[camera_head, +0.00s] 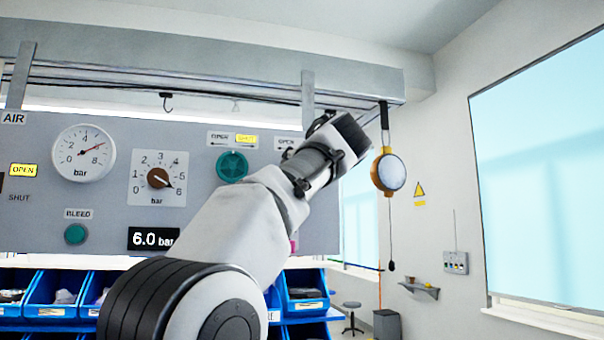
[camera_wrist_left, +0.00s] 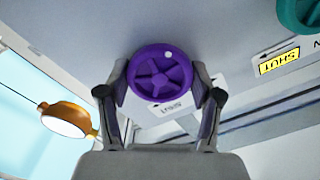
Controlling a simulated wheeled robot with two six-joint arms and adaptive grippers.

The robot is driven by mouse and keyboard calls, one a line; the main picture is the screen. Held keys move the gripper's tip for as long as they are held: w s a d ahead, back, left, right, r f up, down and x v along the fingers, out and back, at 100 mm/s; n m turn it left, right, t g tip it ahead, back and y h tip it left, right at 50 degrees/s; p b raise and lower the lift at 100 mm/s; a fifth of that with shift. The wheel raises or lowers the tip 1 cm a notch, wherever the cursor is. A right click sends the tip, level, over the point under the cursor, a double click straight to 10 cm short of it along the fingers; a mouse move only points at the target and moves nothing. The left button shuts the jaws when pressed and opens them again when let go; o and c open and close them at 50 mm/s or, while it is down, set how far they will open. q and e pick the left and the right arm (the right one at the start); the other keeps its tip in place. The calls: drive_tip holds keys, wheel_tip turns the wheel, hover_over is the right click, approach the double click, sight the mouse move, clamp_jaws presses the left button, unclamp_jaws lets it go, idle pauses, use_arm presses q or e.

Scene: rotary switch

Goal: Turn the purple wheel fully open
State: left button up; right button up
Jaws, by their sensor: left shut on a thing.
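The purple wheel (camera_wrist_left: 160,72) shows in the left wrist view, mounted on the grey panel, with spokes and a white dot near its rim at the upper right. My left gripper (camera_wrist_left: 160,84) has one finger on each side of the wheel and is shut on its rim. In the head view my left arm reaches up to the panel's right end, and its wrist and gripper (camera_head: 338,138) hide the purple wheel. A white label (camera_wrist_left: 176,106) beside the wheel is partly covered and reads upside down. My right gripper is not in view.
A teal wheel (camera_head: 232,167) with a lit yellow SHUT label (camera_head: 246,138) sits left of my gripper. The panel also carries a gauge (camera_head: 84,153), a brown knob (camera_head: 158,178) and a 6.0 bar display (camera_head: 153,238).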

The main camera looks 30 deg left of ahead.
use_arm(q)
drive_tip(key=n+b, duration=0.1)
drive_tip(key=n, duration=0.8)
drive_tip(key=shift+r, duration=0.15)
drive_tip(key=shift+n, duration=0.4)
drive_tip(key=o, duration=1)
drive_tip(key=shift+o, duration=0.7)
drive_tip(key=shift+a, duration=0.1)
drive_tip(key=v, duration=1.1)
drive_tip(key=shift+s+d, duration=0.2)
drive_tip(key=shift+d, duration=0.1)
